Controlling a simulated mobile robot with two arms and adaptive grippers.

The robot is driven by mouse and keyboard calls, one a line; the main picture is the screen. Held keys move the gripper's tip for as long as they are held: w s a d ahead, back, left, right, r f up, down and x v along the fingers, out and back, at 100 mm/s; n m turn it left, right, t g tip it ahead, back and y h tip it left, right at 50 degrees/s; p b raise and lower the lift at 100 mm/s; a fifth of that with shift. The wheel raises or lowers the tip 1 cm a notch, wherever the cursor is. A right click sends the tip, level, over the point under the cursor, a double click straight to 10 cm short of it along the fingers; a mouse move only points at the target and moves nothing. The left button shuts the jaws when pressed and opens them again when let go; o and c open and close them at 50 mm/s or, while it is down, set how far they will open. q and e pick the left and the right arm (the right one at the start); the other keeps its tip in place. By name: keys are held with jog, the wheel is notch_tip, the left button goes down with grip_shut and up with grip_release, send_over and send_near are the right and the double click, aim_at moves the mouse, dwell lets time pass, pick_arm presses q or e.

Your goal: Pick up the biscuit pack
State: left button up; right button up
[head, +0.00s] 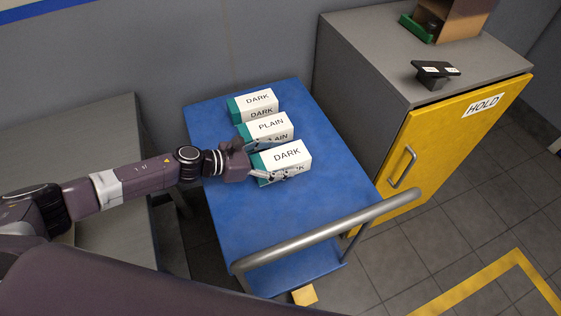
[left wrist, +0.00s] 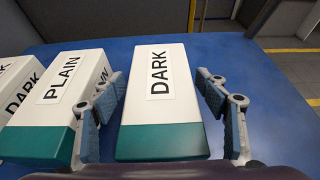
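Three white biscuit packs with teal ends stand in a row on the blue cart top. The nearest pack, labelled DARK (head: 290,157), also shows in the left wrist view (left wrist: 158,100). The PLAIN pack (head: 268,124) is in the middle, and another DARK pack (head: 254,103) is farthest. My left gripper (head: 272,160) is open around the nearest DARK pack. In the left wrist view the fingers (left wrist: 163,115) stand on both sides of it, with small gaps visible. The left finger is between this pack and the PLAIN pack (left wrist: 62,95). My right gripper is not seen.
The blue cart (head: 225,220) has a metal handle (head: 310,230) at its near edge. A grey cabinet with a yellow HOLD door (head: 455,135) stands to the right. Free blue surface lies in front of the nearest pack.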

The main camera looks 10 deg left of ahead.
pick_arm(q)
jog(key=c, duration=1.1)
jog(key=shift+o, duration=0.2)
